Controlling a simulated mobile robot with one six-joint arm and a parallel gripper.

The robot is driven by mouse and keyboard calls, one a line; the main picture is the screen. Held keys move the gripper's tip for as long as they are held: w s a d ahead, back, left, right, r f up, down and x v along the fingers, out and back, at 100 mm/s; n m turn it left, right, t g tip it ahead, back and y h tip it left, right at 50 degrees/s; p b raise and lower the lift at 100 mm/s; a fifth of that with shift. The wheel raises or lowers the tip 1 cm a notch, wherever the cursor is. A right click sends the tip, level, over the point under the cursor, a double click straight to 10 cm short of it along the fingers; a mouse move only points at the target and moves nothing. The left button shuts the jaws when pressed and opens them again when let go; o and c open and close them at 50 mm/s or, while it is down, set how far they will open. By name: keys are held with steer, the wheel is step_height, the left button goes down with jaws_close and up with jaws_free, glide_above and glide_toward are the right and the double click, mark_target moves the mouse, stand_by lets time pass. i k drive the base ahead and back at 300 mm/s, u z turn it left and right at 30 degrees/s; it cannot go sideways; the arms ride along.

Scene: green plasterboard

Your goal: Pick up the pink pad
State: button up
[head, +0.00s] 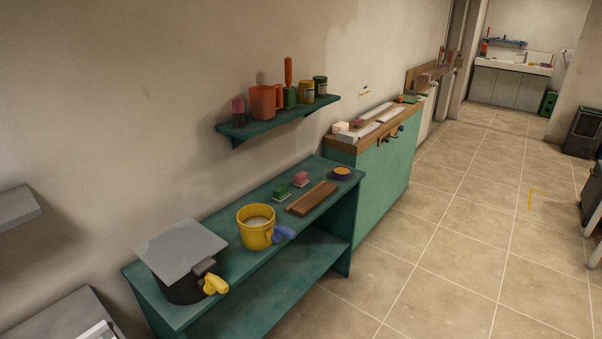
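A small pink pad (300,177) lies on the top of the green bench (225,222), towards its back edge. It seems to rest on a pale, greenish base. A similar green pad (281,190) lies just left of it and nearer to me. A brown wooden tray (312,198) lies in front of the pink pad. A paler pinkish block (340,127) sits on the wooden counter further back. My gripper is not in view.
A yellow bucket (256,233), a blue item (284,233) and a dark pot under a grey board (180,248) stand left on the bench. A bowl (342,173) stands at its far end. A wall shelf (280,119) holds containers above. The tiled floor (440,260) at right is clear.

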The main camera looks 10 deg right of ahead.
mark_target(301, 179)
steer(key=z, duration=1.2)
steer(key=i, duration=3.5)
